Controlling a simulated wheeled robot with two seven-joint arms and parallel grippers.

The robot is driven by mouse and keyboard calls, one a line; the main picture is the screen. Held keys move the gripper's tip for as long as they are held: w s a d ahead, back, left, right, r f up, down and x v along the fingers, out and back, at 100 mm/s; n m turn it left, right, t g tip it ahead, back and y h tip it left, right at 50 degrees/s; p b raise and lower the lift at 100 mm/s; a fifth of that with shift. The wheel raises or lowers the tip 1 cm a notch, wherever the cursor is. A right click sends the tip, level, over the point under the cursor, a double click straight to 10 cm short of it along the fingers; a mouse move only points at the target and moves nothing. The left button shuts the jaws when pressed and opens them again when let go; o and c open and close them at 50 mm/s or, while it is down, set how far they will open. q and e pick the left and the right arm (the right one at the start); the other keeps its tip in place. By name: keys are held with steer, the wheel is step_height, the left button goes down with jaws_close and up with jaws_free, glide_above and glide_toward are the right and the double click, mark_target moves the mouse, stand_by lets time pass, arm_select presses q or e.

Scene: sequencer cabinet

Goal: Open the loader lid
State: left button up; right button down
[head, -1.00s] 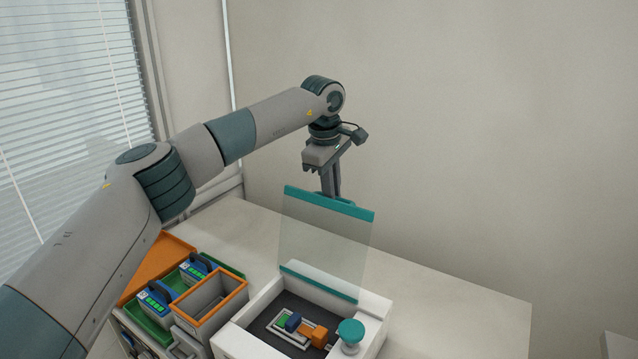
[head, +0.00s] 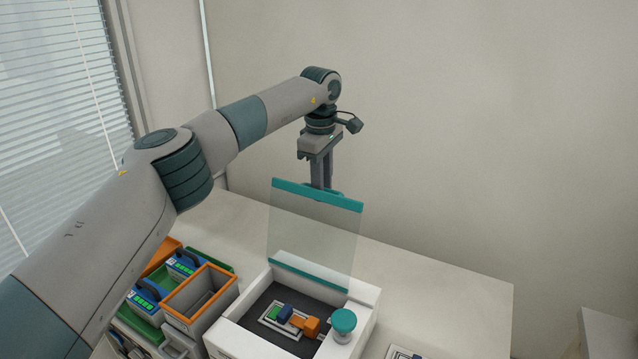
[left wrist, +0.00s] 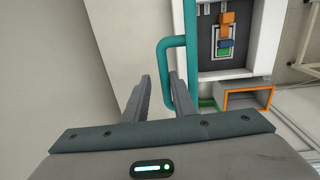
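The loader lid (head: 312,235) is a clear panel with teal edges. It stands upright at the back of the white loader box (head: 237,340), whose dark inside is uncovered. My left gripper (head: 321,184) points down behind the lid's top edge. In the left wrist view the two fingers of the left gripper (left wrist: 158,80) are apart. The lid's teal handle (left wrist: 164,72) shows close by the right-hand finger, on the side of the gap; I cannot tell whether they touch. My right gripper is out of view.
Inside the box lies a small plate with green, blue and orange blocks (head: 285,314). A teal knob (head: 343,321) stands at the box's front right corner. An orange-rimmed bin (head: 200,295) and blue-green cartridges stand left. The table (head: 450,285) is clear at right.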

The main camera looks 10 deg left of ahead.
arm_select(q)
steer(key=shift+o, duration=0.2)
steer(key=shift+w+d+f, duration=0.2)
steer(key=shift+w+f, duration=0.25)
steer(key=shift+w, duration=0.05)
steer(key=shift+w+r, duration=0.1)
steer(key=shift+r, duration=0.2)
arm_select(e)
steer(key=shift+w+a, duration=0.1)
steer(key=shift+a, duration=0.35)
arm_select(q)
steer(key=shift+a+r, duration=0.1)
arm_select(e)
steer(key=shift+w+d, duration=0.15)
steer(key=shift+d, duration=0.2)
